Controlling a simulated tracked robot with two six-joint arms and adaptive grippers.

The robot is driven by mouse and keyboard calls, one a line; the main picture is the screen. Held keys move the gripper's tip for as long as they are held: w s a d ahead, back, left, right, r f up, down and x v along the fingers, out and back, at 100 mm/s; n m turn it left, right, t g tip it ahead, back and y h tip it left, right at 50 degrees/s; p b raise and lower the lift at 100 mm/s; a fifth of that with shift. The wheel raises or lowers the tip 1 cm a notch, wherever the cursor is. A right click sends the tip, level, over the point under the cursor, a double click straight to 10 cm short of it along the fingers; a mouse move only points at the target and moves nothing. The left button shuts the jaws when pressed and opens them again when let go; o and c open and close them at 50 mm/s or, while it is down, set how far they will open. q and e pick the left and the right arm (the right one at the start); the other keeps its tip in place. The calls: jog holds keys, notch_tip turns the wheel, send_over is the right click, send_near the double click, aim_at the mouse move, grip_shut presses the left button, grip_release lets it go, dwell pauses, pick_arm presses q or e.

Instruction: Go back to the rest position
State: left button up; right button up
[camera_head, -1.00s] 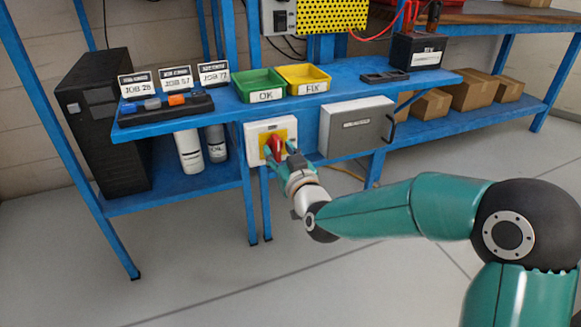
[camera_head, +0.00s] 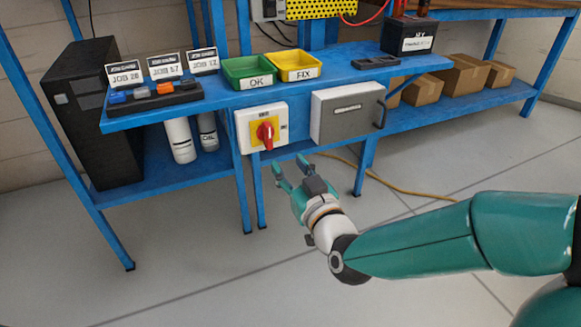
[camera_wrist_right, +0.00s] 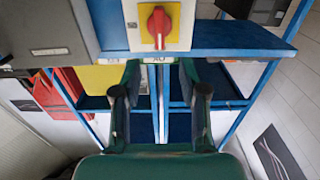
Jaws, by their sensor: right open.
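My right gripper (camera_head: 290,171) is open and empty in the head view. It hangs in free air in front of the bench, below and a little to the right of the red rotary switch (camera_head: 266,133). The switch has a yellow plate on a white box (camera_head: 243,130) fixed under the bench front. In the right wrist view the red knob (camera_wrist_right: 159,24) is upright, beyond and above the open fingers (camera_wrist_right: 160,90), with a gap between. My left gripper is in neither view.
The blue bench (camera_head: 350,72) carries a green OK bin (camera_head: 248,84), a yellow FIX bin (camera_head: 296,79) and job cards (camera_head: 166,66). A grey box (camera_head: 345,112) hangs beside the switch. A yellow cable (camera_head: 400,191) lies on the floor. The floor in front is clear.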

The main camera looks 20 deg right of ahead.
jog(key=s+f+g, duration=0.2)
jog(key=f+g, duration=0.2)
jog(key=f, duration=1)
jog(key=s+f+g, duration=0.2)
jog(key=f+g, duration=0.2)
jog(key=f, duration=1)
jog(key=s+a+f+m+g+y, duration=0.1)
jog(key=s+a+f+g+y, duration=0.2)
jog(key=s+f, duration=0.55)
jog(key=s+a+f+m+g, duration=0.1)
jog(key=s+a+f+g, duration=0.3)
jog(key=s+f+g, duration=0.45)
notch_tip(320, 180, up, 40)
jog(key=s+t+p, duration=0.2)
jog(key=p, duration=3.6)
jog(key=shift+s+f+m+p, duration=0.15)
jog(key=shift+f+m+p, duration=0.15)
jog(key=shift+p, duration=0.1)
